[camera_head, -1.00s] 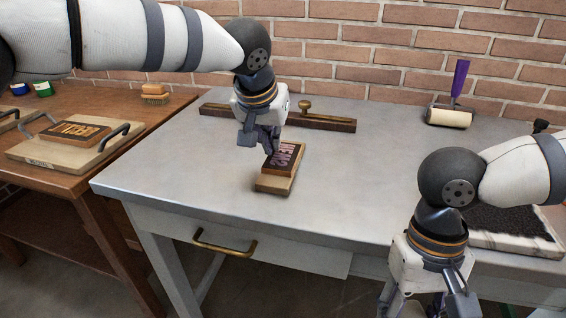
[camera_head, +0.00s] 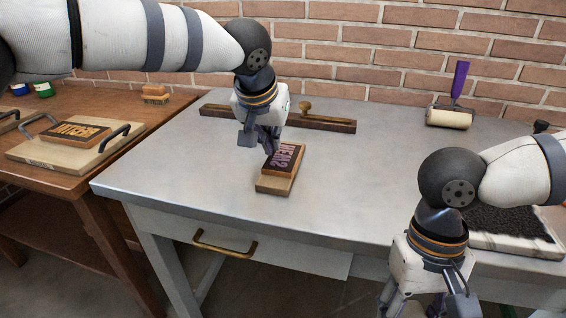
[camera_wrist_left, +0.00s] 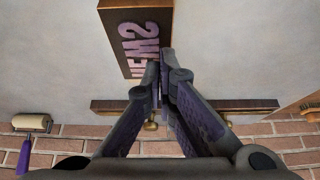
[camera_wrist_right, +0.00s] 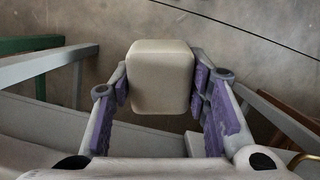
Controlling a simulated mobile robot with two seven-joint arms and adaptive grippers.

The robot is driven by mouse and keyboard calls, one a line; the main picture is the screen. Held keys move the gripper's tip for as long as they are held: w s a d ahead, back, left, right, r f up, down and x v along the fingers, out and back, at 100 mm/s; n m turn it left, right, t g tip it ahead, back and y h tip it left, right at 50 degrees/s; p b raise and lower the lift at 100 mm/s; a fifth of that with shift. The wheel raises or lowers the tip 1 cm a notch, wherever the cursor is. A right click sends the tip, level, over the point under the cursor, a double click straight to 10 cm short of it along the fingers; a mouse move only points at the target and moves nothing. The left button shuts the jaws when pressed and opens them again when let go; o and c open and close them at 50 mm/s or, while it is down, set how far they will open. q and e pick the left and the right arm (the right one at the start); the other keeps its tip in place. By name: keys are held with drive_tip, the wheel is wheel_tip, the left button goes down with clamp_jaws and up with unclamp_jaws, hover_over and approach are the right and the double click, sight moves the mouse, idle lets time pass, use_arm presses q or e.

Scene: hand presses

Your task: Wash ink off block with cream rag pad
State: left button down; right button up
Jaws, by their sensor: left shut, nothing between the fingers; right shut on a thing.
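The block (camera_head: 282,160) lies on the grey table, dark on top with raised mirrored letters tinted purple, on a pale wooden base. It also shows in the left wrist view (camera_wrist_left: 137,38). My left gripper (camera_head: 268,150) is shut and empty, its fingertips at the block's edge; I cannot tell whether they touch it. In the left wrist view my left fingertips (camera_wrist_left: 160,68) are together beside the block. My right gripper (camera_wrist_right: 160,85) is shut on the cream rag pad (camera_wrist_right: 160,76). In the head view my right gripper is low, in front of the table, and the pad is hidden.
A brass-knobbed wooden bar (camera_head: 320,120) lies behind the block. A purple-handled roller (camera_head: 450,117) stands at the back right, and a dark inked slab (camera_head: 505,228) lies at right. A wooden side table at left holds a tray (camera_head: 45,152) with another block and a brush (camera_head: 155,94).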

sight(273, 157)
use_arm(q)
drive_tip(key=shift+f, duration=0.35)
use_arm(e)
drive_tip(key=shift+f, duration=0.1)
